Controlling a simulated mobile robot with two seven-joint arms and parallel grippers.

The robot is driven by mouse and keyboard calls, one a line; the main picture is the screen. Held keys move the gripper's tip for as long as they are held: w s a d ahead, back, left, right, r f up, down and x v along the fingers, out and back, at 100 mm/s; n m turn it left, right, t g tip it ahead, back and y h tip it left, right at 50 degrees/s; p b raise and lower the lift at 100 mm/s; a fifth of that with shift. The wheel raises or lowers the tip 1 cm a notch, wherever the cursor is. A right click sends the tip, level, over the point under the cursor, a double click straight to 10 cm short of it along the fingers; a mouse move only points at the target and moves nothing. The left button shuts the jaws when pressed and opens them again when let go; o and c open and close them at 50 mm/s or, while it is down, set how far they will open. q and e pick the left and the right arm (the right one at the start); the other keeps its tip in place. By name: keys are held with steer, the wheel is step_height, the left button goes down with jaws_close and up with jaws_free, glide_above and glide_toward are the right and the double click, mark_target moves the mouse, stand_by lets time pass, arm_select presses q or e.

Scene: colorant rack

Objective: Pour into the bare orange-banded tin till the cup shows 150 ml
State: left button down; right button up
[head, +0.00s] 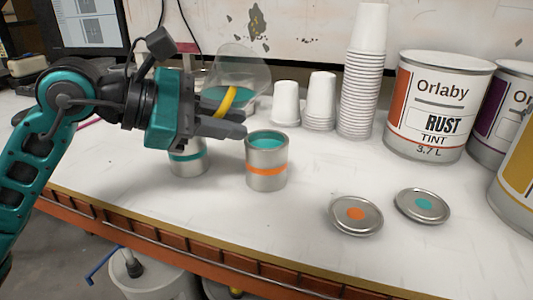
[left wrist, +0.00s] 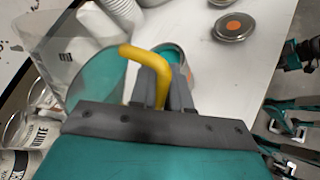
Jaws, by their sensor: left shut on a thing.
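My left gripper (head: 232,122) is shut on the yellow handle (head: 226,101) of a clear cup (head: 250,66), seen behind the gripper with teal liquid low in it. The cup (left wrist: 93,78) and yellow handle (left wrist: 158,72) also show in the left wrist view; "ml" lettering is visible, but I cannot read the level. The orange-banded tin (head: 266,180) stands upright and lidless beside the fingertips, with teal inside its mouth. In the left wrist view that tin (left wrist: 168,52) is partly hidden by the fingers.
A teal-banded tin (head: 188,165) stands partly hidden below my left gripper. An orange-dotted lid (head: 345,226) and a teal-dotted lid (head: 423,217) lie at the right front. White paper cups (head: 357,90) and a large RUST can (head: 432,110) stand behind.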

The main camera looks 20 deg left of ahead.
step_height(320, 180, down, 5)
steer(key=b, duration=0.2)
arm_select(q)
steer(key=r+n+h, duration=0.1)
steer(key=d+r+g+h, duration=0.1)
steer(key=h, duration=0.1)
steer(key=r+n+h, duration=0.1)
steer(key=shift+s+d+r+n+h, duration=0.3)
steer(key=shift+h, duration=0.1)
steer(key=shift+d+h, duration=0.1)
steer(key=shift+h, duration=0.2)
step_height(320, 180, up, 6)
steer(key=n+h+p, duration=0.1)
steer(key=p, duration=0.2)
glide_above(224, 101)
steer(key=d, duration=0.2)
steer(key=shift+w+a+g, duration=0.15)
steer(key=shift+w+g, duration=0.05)
steer(key=shift+g, duration=0.1)
arm_select(e)
steer(key=r, duration=0.5)
steer(key=shift+a+r, duration=0.15)
steer(key=shift+a, duration=0.15)
arm_select(q)
steer(key=shift+f, duration=0.15)
